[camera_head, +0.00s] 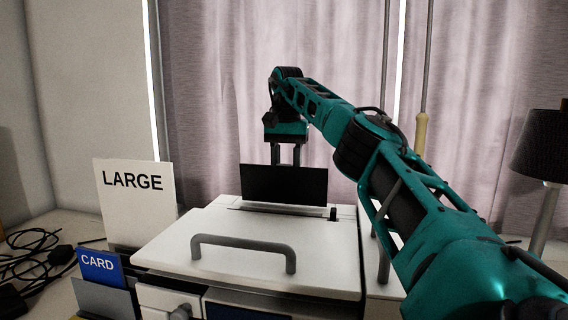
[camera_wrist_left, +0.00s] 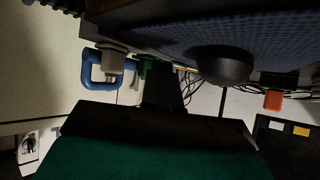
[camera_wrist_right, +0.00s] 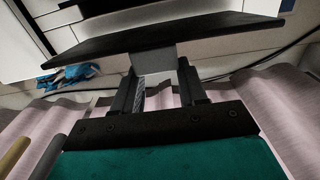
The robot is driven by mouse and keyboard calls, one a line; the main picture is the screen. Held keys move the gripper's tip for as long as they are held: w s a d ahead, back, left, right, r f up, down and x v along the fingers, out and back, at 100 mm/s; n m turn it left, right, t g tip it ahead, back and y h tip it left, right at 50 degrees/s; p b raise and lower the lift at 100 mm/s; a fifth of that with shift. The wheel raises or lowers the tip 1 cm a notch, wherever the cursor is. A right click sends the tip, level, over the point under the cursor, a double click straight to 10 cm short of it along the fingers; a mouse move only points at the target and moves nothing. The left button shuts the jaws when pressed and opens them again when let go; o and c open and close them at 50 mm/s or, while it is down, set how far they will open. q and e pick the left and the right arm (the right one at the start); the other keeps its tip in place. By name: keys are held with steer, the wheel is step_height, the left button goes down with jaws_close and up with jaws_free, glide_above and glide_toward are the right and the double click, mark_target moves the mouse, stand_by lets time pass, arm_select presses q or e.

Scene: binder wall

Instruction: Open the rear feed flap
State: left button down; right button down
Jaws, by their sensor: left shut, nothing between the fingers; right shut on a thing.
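The rear feed flap (camera_head: 283,184) is a black panel standing raised at the back of the white printer-like machine (camera_head: 215,243). In the right wrist view, the flap (camera_wrist_right: 200,35) shows as a wide dark plate with a grey tab (camera_wrist_right: 154,59). My right gripper (camera_head: 286,153) reaches over from the right and is behind the flap. Its fingers (camera_wrist_right: 158,88) are shut on the grey tab. My left gripper (camera_wrist_left: 163,92) shows only in the left wrist view, shut and empty; its arm is not in the head view.
A grey handle (camera_head: 243,244) stands on the machine's white lid. A "LARGE" sign (camera_head: 135,205) and a blue "CARD" sign (camera_head: 100,266) stand at the left. Cables (camera_head: 35,255) lie far left, a dark lamp (camera_head: 543,148) stands right. A blue handle (camera_wrist_left: 88,70) is near my left gripper.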

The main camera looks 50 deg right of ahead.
steer(key=shift+d+f, duration=0.45)
steer(key=shift+f, duration=0.05)
steer(key=c, duration=1.8)
jaws_free()
steer(key=shift+w+d+f, duration=0.1)
steer(key=shift+w, duration=0.05)
steer(key=shift+o, duration=2.1)
steer(key=o, duration=0.8)
steer(key=shift+r, duration=0.2)
steer(key=shift+a, duration=0.2)
